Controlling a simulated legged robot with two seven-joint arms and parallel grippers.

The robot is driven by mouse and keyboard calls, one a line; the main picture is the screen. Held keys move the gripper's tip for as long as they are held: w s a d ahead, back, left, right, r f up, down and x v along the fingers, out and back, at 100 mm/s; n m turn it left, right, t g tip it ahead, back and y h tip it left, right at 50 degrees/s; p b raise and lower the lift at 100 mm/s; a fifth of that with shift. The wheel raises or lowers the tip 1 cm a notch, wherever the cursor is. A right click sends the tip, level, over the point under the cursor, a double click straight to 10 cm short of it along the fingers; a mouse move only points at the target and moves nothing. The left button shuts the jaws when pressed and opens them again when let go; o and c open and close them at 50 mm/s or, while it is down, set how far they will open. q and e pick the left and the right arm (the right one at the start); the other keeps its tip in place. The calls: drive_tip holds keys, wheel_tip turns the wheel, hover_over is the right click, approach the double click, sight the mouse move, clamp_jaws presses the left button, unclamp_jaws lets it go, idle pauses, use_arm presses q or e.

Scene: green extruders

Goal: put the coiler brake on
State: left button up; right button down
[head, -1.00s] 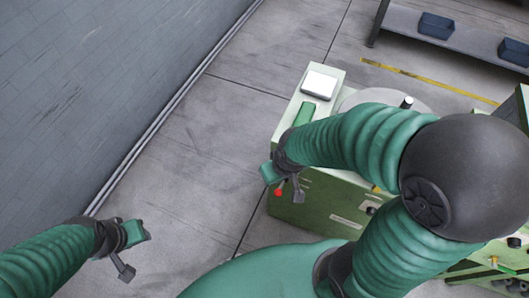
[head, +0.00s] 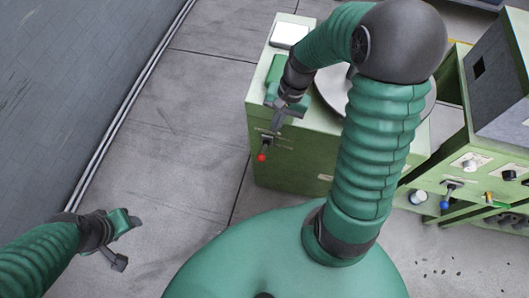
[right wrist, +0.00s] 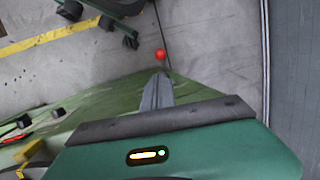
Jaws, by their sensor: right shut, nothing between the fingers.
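A short lever with a red ball knob (head: 262,157), likely the coiler brake, hangs from the front face of the green machine (head: 300,165). Its knob points down. The red knob also shows in the right wrist view (right wrist: 160,54), just beyond my fingertips. My right gripper (head: 278,120) is shut and empty, just above the lever in the head view. Its dark fingers (right wrist: 158,90) are together; whether they touch the lever I cannot tell.
A round grey plate (head: 330,95) lies on the machine top, partly behind my right arm. A white square pad (head: 289,35) is at the top's far end. Another green machine with knobs and a blue-tipped lever (head: 445,204) stands right. Floor at left is clear up to the wall.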

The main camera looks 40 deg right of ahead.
drive_tip(key=b, duration=0.4)
approach(262, 155)
drive_tip(key=x, duration=0.6)
drive_tip(key=shift+a+f, duration=0.25)
drive_tip(key=shift+f, duration=0.2)
